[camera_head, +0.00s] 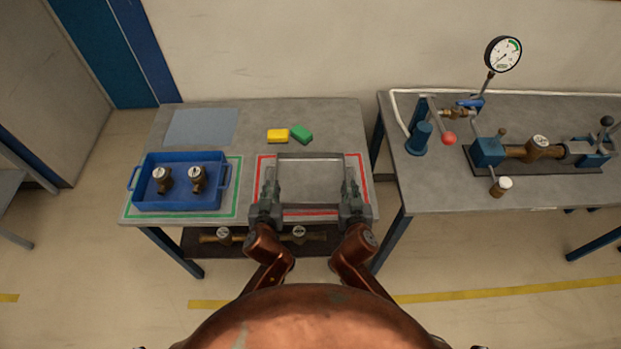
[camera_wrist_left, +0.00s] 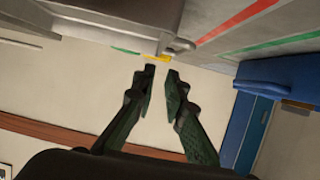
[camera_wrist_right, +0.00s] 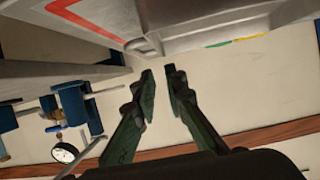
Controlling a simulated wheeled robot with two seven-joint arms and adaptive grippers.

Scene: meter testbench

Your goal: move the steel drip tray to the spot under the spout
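The steel drip tray (camera_head: 310,182) lies on the left table inside a red-taped rectangle. Its side also shows at the top of the left wrist view (camera_wrist_left: 125,12) and the right wrist view (camera_wrist_right: 205,18), each with a small handle at its end. My left gripper (camera_head: 270,180) is at the tray's left side and my right gripper (camera_head: 349,180) at its right side. In both wrist views the fingertips are apart with nothing between them, just short of the handles. I cannot tell for certain which part on the right bench is the spout.
A blue crate (camera_head: 134,197) holding two brass meters stands left in a green-taped area. Yellow (camera_head: 277,136) and green (camera_head: 301,133) blocks lie behind the tray. A gap separates this table from the right bench (camera_head: 440,185), which carries a pressure gauge (camera_head: 502,54) and a clamped meter.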

